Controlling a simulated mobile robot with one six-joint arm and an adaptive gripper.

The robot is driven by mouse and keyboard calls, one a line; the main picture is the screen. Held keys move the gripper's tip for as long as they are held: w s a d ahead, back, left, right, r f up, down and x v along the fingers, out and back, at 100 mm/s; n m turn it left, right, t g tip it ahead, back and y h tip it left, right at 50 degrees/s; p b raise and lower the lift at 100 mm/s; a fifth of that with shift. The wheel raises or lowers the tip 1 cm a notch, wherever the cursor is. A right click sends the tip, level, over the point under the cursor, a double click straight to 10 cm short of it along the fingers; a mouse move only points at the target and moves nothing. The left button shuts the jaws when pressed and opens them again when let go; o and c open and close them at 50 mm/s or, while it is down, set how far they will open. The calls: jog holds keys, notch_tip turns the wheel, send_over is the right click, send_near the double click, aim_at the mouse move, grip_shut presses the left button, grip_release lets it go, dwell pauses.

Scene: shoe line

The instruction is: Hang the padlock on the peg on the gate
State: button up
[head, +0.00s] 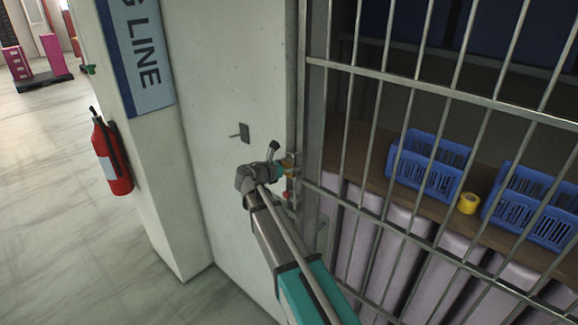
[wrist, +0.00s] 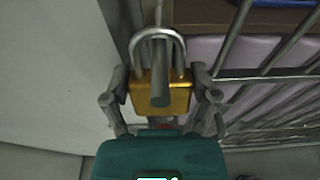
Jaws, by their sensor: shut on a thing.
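The gold padlock (wrist: 182,93) with its silver shackle (wrist: 181,45) is upright in the wrist view, its body between the two fingers of my gripper (wrist: 161,100). The gripper is shut on the body. A grey peg (wrist: 160,80) runs within the shackle's outline and in front of the body; I cannot tell whether the shackle bears on it. In the head view my gripper (head: 286,176) is at the left edge of the barred gate (head: 325,190), with only a small yellow bit of the padlock (head: 287,164) showing. The peg is unclear there.
A wall (head: 215,180) with a dark plate and short rod (head: 243,132) stands left of the gate. A red extinguisher (head: 112,157) hangs further left. Behind the bars are blue crates (head: 424,168) and a yellow roll (head: 468,203).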

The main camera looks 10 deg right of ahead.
jog(key=o, duration=1.2)
jog(key=shift+r, duration=0.15)
